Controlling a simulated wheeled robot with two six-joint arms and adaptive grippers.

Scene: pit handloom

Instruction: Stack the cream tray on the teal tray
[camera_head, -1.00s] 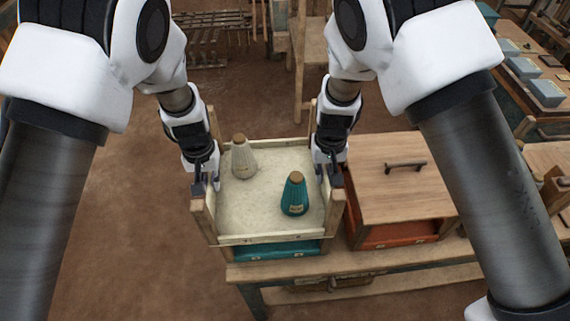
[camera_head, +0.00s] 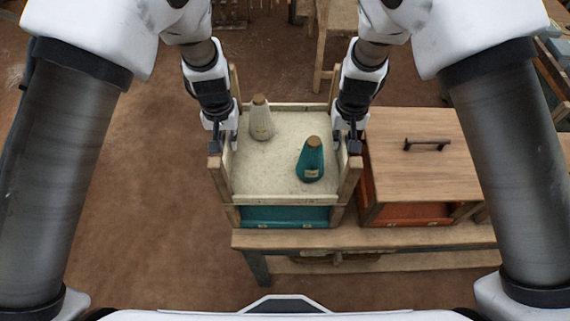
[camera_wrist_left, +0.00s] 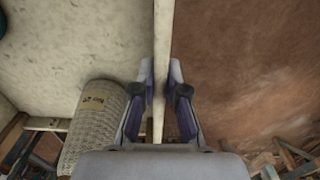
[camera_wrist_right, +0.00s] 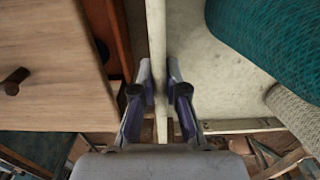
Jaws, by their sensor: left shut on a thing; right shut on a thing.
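The cream tray (camera_head: 262,178) sits directly above the teal tray (camera_head: 285,216) between wooden corner posts; I cannot tell whether they touch. A cream cone (camera_head: 261,122) and a teal cone (camera_head: 311,163) stand upright in the cream tray. My left gripper (camera_head: 222,142) is shut on the cream tray's left wall, which runs between its fingers in the left wrist view (camera_wrist_left: 161,85). My right gripper (camera_head: 346,143) is shut on the right wall, also seen in the right wrist view (camera_wrist_right: 158,85).
A wooden lid with a dark handle (camera_head: 427,145) covers an orange tray (camera_head: 405,213) just to the right. Both stacks stand on a wooden bench (camera_head: 300,239). Bare floor (camera_head: 150,200) lies to the left.

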